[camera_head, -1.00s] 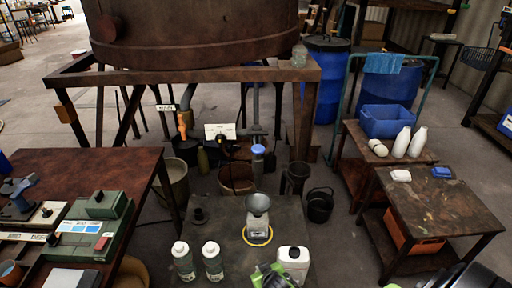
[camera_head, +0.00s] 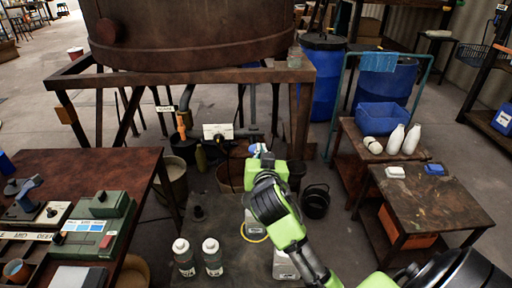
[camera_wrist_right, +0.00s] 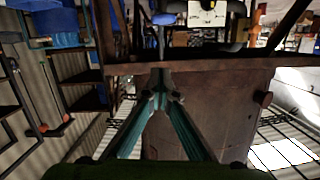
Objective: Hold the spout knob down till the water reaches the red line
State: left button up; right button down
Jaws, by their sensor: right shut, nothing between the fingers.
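The blue spout knob (camera_head: 251,149) shows only in part in the head view, behind my right gripper (camera_head: 266,161). In the right wrist view the blue knob (camera_wrist_right: 163,19) is at the top centre, beyond the shut, empty fingertips (camera_wrist_right: 160,98). I cannot tell whether they touch it. Below my arm, a pale container (camera_head: 252,226) stands in a yellow ring (camera_head: 247,238) on a dark table; its funnel is hidden by my arm. No water or red line can be made out. My left gripper is not in view.
The large rusty vat (camera_head: 200,35) stands on a rusty frame (camera_head: 180,77) behind. Two bottles (camera_head: 183,256) and a white jug (camera_head: 285,265) stand at the near table edge. A bench (camera_head: 95,170) is at left, a side table (camera_head: 430,205) at right.

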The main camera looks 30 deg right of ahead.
jog(key=shift+w, duration=0.1)
jog(key=w+d+f+p, duration=0.2)
jog(key=w+d+f, duration=0.2)
jog(key=w+f, duration=0.2)
jog(key=shift+w+d+f, duration=0.2)
jog(key=shift+w, duration=1.1)
